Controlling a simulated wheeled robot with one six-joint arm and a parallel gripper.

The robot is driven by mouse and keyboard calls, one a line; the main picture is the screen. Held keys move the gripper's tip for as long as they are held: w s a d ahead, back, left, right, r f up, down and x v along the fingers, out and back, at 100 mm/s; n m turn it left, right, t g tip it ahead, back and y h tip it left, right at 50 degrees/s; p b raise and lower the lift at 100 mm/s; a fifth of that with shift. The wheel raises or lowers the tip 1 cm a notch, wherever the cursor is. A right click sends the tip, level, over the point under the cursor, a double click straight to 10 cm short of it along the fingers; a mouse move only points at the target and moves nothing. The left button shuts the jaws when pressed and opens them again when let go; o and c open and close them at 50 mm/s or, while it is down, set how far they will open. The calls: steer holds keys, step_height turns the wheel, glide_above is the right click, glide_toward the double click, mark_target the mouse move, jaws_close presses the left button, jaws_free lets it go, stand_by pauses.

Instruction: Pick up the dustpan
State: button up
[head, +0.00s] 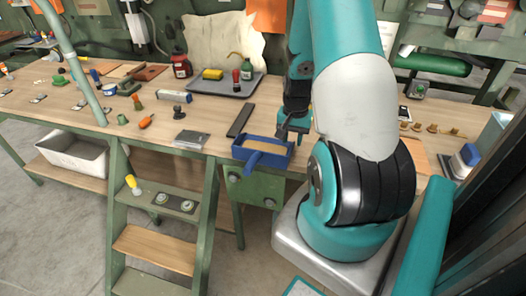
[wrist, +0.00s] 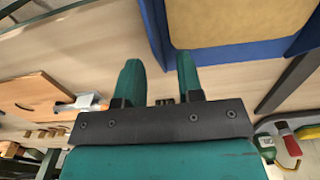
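The dustpan (head: 250,153) is blue with a tan inner floor and lies at the front edge of the wooden workbench. Its blue handle (head: 254,162) sticks out toward the front. In the wrist view the dustpan's blue rim (wrist: 240,53) and tan floor fill the upper right. My gripper (head: 291,131) is at the right end of the dustpan, close to its rim. In the wrist view my gripper (wrist: 159,78) has two teal fingers apart with nothing between them. The right finger is near the blue rim; I cannot tell whether they touch.
A dark flat bar (head: 240,121) and a grey box (head: 190,140) lie left of the dustpan. A grey tray (head: 224,86) with a yellow sponge and bottles stands behind. A green step ladder (head: 155,230) stands in front at left. Small brass pieces (head: 431,128) lie to the right.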

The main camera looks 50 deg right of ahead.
mark_target(292, 145)
steer(key=shift+f, duration=1.5)
jaws_close()
steer(key=shift+r, duration=0.1)
step_height(292, 145, up, 20)
steer(key=p, duration=0.1)
